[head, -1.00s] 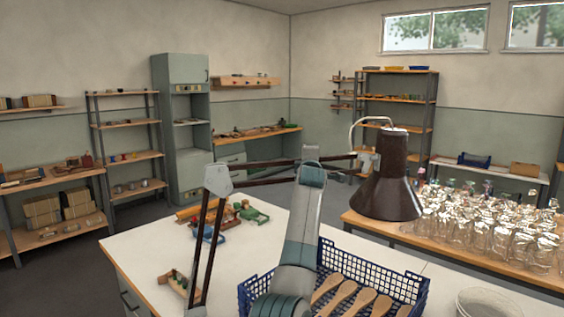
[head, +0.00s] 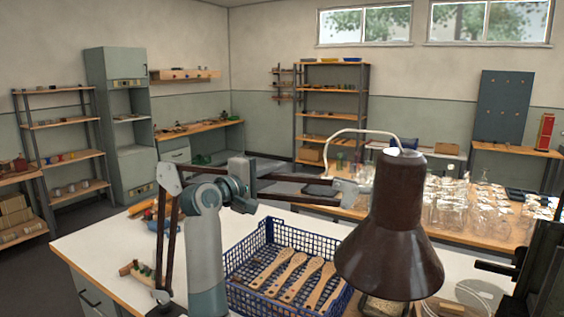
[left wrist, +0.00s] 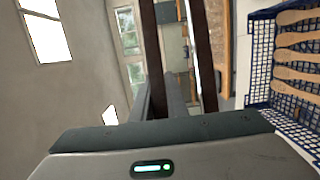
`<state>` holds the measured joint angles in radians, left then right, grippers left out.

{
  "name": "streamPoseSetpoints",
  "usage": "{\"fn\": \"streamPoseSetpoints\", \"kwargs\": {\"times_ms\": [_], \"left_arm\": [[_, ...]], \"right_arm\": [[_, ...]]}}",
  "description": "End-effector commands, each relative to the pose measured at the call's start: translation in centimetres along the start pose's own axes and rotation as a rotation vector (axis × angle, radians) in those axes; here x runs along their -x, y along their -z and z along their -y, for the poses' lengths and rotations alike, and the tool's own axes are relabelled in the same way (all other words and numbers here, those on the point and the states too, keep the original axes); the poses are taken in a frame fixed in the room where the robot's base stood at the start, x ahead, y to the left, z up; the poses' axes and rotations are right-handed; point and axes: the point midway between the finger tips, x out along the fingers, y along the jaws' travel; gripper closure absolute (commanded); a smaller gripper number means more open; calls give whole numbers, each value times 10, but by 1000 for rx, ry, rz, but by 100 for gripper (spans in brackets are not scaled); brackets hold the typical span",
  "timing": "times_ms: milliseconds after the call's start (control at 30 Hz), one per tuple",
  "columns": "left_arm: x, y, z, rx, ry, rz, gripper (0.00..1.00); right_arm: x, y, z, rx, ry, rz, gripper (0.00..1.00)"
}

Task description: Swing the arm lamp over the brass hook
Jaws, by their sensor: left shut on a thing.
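The arm lamp has a dark brown cone shade (head: 392,235) and a jointed arm of paired brown bars (head: 170,235). The shade hangs mouth-down over the right part of the white bench. In the left wrist view the fingers (left wrist: 163,98) lie close together alongside the brown bars (left wrist: 203,50). I cannot make out the brass hook; the shade hides part of the bench. My right gripper is not in view.
A blue crate (head: 238,262) with several wooden brush bodies stands left of the shade. A dark upright machine (head: 540,265) is at the right edge. Glass jars (head: 470,205) crowd the bench behind. Bare white bench top (head: 95,245) shows at left.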

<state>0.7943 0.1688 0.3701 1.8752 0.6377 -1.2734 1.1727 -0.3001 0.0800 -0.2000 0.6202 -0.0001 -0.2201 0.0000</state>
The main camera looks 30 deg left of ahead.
Motion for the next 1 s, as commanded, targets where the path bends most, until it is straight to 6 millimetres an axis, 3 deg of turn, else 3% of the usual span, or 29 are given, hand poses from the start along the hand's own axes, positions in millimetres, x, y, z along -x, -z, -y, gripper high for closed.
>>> {"fn": "streamPoseSetpoints", "kwargs": {"times_ms": [200, 400, 900, 933, 1000], "left_arm": [[47, -21, -1, -4, 1, 121, 100], [70, -30, 0, 0, 1, 182, 100], [78, -32, 0, 2, 0, 202, 100], [78, -32, 0, 2, 0, 202, 82], [78, -32, 0, 2, 0, 202, 68]], "right_arm": [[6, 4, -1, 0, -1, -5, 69], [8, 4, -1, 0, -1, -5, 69], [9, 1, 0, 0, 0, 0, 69], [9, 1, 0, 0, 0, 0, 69], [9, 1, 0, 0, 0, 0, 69]]}}
